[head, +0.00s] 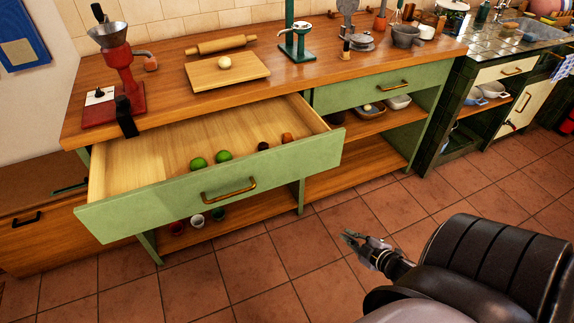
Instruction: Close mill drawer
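The green-fronted mill drawer (215,188) is pulled far out from under the wooden counter, below the red mill (122,75). Its brass bar handle (229,190) is at the middle of its front. My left gripper is out of view.
A second green drawer (380,88) to the right is shut. Shelves below hold bowls and cups. A cutting board (227,71), rolling pin (221,44) and green press (297,42) stand on the counter. The floor (255,265) before the drawer is clear.

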